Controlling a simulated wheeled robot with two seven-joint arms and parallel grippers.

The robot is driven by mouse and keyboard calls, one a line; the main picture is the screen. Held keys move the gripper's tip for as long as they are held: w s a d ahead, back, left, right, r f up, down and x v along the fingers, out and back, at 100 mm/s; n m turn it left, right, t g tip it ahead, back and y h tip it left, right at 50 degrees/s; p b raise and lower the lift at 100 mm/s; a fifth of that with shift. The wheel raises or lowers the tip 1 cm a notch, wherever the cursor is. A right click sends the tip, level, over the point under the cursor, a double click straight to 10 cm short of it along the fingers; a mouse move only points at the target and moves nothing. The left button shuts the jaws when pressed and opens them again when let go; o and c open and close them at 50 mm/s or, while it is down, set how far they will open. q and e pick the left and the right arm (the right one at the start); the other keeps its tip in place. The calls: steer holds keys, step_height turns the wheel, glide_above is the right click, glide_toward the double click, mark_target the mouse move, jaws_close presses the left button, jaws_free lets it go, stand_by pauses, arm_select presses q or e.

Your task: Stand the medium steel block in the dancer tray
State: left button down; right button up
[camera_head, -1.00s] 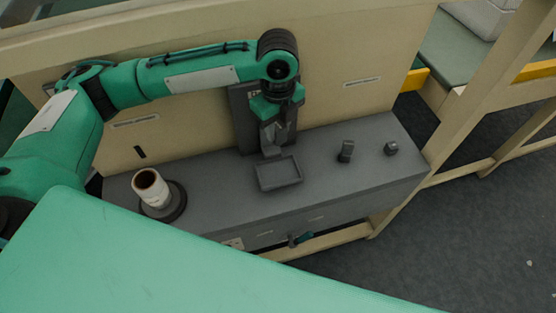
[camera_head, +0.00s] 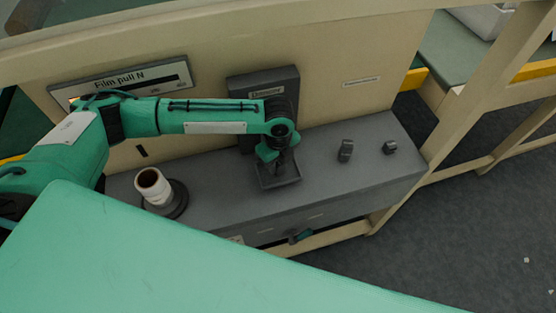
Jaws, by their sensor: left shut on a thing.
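The dancer tray (camera_head: 281,184) is a shallow grey tray on the grey bench, below the upright panel marked "Dancer" (camera_head: 263,92). My left gripper (camera_head: 278,163) points down right over the tray and is shut on a dark piece, which I take to be the medium steel block. Fingers and shadow hide most of that piece, and I cannot tell whether it touches the tray floor. Two other dark steel blocks stand on the bench to the right, a taller one (camera_head: 346,150) and a smaller one (camera_head: 390,147). My right gripper is not in view.
A white roll (camera_head: 152,186) stands on a dark round base (camera_head: 178,205) at the bench's left.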

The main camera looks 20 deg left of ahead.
arm_select(q)
steer(key=c, duration=1.1)
jaws_free()
steer(key=shift+f, duration=0.1)
step_height(320, 180, up, 12)
steer(key=shift+r+b, duration=0.2)
steer(key=shift+b, duration=0.4)
steer(key=shift+f, duration=0.1)
